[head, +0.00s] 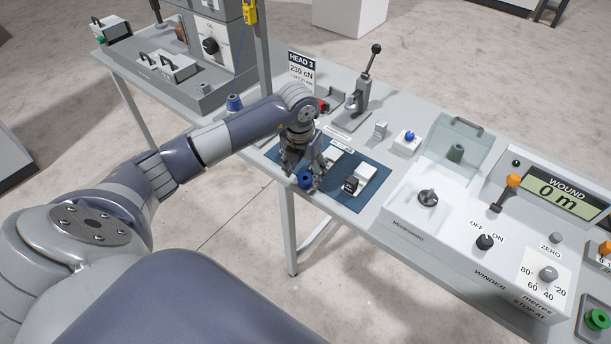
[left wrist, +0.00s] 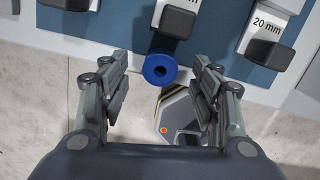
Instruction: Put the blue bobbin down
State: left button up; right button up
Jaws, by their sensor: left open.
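The blue bobbin (head: 305,180) is at the front edge of the dark blue mat (head: 372,192) on the bench. In the left wrist view the bobbin (left wrist: 160,69) shows end-on as a blue ring with a dark centre, just in front of a black-tipped block. My left gripper (head: 303,170) is over the front part of the mat, close to the bobbin. In the left wrist view its fingers (left wrist: 162,82) are spread, with a gap on each side of the bobbin. Whether the bobbin rests fully on the mat is hard to tell. My right gripper is not in view.
White blocks with black ends (head: 352,184) stand on the mat, close by the gripper; one reads 20 mm (left wrist: 268,22). A lever clamp (head: 360,95) stands behind. The white winder (head: 480,238) is to the right.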

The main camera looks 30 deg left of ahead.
pick_arm(q)
jog(key=shift+w+f, duration=0.15)
jog(key=shift+f, duration=0.8)
jog(key=shift+c, duration=0.6)
jog(key=c, duration=0.8)
jog(key=shift+r, duration=0.1)
